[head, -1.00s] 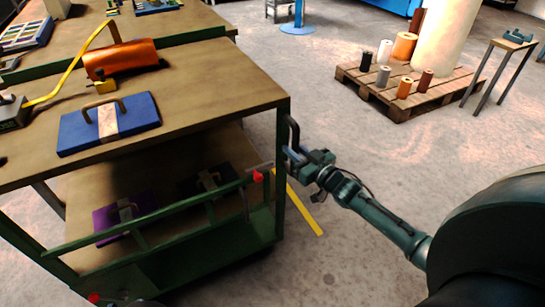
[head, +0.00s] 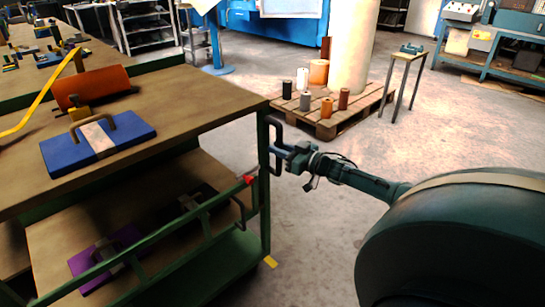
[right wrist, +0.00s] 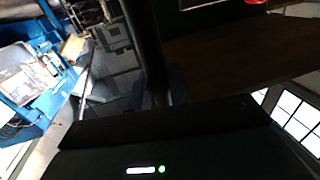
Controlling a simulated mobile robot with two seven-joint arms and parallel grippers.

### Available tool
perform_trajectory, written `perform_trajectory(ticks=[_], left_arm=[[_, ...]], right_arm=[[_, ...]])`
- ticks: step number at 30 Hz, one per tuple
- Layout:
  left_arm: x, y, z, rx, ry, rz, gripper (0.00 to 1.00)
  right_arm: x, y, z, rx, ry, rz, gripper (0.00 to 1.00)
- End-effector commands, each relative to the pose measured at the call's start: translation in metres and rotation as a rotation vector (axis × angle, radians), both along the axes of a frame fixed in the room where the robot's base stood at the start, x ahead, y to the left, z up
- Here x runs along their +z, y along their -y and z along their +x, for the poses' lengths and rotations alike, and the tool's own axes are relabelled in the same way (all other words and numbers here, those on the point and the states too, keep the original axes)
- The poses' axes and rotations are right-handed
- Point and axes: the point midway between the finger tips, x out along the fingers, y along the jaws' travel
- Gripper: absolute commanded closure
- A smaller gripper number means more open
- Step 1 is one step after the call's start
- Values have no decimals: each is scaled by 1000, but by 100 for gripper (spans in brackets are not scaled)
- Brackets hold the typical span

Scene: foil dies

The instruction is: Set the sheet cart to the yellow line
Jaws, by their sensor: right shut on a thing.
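The sheet cart (head: 262,187) has a green frame with wooden upper and lower shelves and stands at the left in the head view. My right gripper (head: 279,153) is shut on the dark upright handle (head: 275,128) at the cart's right corner post. A dark bar, likely this handle, also shows in the right wrist view (right wrist: 146,45). A short end of the yellow line (head: 270,262) shows on the floor beside the foot of that post. The rest of the line is hidden by the cart. My left gripper is not in view.
A blue die (head: 130,133) and an orange piece (head: 95,86) lie on the cart's top; a purple die (head: 105,262) lies below. A pallet (head: 325,124) with rolls and a small stand (head: 405,57) are beyond. Grey floor right of the cart is clear.

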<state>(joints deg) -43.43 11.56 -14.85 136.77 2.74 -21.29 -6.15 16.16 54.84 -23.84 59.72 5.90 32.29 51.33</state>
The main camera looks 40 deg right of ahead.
Motion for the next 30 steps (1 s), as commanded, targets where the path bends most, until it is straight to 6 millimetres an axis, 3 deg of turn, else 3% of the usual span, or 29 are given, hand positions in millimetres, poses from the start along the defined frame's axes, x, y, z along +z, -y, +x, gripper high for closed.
perform_trajectory(ticks=[12, 13, 19, 30], left_arm=[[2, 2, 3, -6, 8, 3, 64], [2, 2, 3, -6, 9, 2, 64], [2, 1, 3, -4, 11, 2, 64], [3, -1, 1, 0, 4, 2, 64]], right_arm=[[0, 3, 0, -1, 0, 0, 100], [0, 3, 0, -1, 0, 0, 79], [0, 3, 0, -1, 0, 0, 62], [0, 5, -5, -2, -3, 0, 61]])
